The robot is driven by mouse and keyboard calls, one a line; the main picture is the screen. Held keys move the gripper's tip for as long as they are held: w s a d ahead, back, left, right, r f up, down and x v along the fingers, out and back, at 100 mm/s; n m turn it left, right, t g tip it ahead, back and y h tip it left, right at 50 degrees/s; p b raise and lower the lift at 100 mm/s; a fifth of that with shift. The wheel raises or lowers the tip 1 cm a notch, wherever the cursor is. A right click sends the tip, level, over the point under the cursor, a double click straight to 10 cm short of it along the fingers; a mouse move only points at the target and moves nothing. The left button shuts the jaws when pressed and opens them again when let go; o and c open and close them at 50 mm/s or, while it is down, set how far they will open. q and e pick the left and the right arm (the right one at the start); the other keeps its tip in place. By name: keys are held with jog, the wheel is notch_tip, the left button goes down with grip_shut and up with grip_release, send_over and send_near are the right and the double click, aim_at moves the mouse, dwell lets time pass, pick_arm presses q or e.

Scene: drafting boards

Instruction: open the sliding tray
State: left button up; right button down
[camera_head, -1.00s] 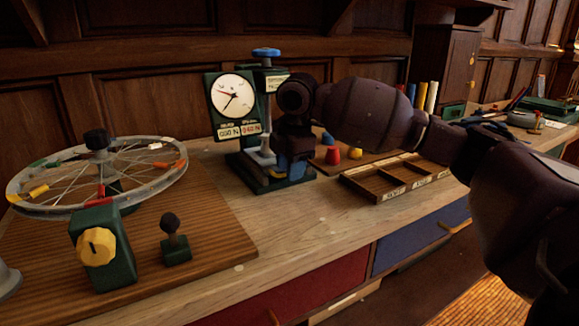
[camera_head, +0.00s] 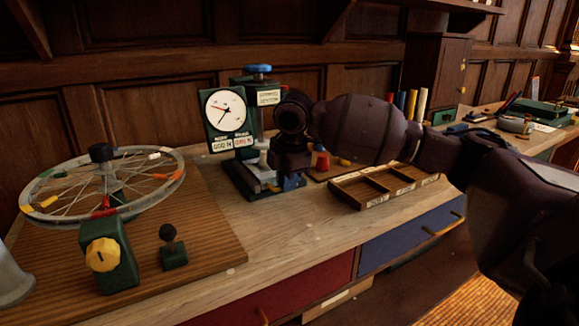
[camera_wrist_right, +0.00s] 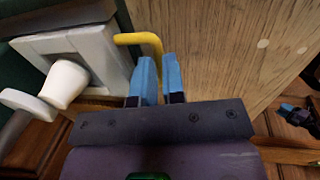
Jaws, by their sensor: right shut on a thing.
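The sliding tray (camera_wrist_right: 108,50) is a pale grey block low on the dark green tester with the dial (camera_head: 226,110). It also shows in the head view (camera_head: 262,177), partly hidden by my arm. A bent yellow handle (camera_wrist_right: 140,39) comes out of the tray in the right wrist view. My right gripper (camera_wrist_right: 159,66) has its blue-tipped fingers shut on the yellow handle, one on each side of it.
A wooden divided box (camera_head: 385,186) stands right of the tester, with a red piece (camera_head: 322,162) behind it. A spoked wheel (camera_head: 105,180) and a green block with a yellow knob (camera_head: 103,257) are at the left. The bench top (camera_head: 290,225) in front is clear.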

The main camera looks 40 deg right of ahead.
jog(key=s, duration=0.1)
jog(key=s+r+p, duration=0.1)
jog(key=s+p, duration=0.1)
jog(key=shift+a+r, duration=0.25)
jog(key=shift+a, duration=0.1)
jog(key=s+p, duration=0.2)
jog(key=s+a+p, duration=0.1)
jog(key=s+p, duration=0.1)
jog(key=s, duration=0.1)
jog(key=s+a+p, duration=0.1)
jog(key=s+p, duration=0.1)
jog(key=p, duration=0.1)
jog(key=shift+s+f, duration=0.25)
jog(key=shift+f, duration=0.15)
jog(key=shift+s+f+p, duration=0.2)
jog(key=shift+s+p, duration=0.35)
jog(key=shift+s, duration=0.05)
jog(key=shift+s+a, duration=0.1)
jog(key=shift+s, duration=0.1)
pick_arm(q)
notch_tip(320, 180, up, 9)
jog(key=n+t, duration=0.1)
jog(key=shift+w+a, duration=0.2)
jog(key=shift+w, duration=0.15)
pick_arm(e)
jog(key=shift+s+a+f, duration=0.1)
jog(key=shift+s+f, duration=0.05)
jog(key=shift+f, duration=0.1)
pick_arm(q)
jog(key=shift+s, duration=0.1)
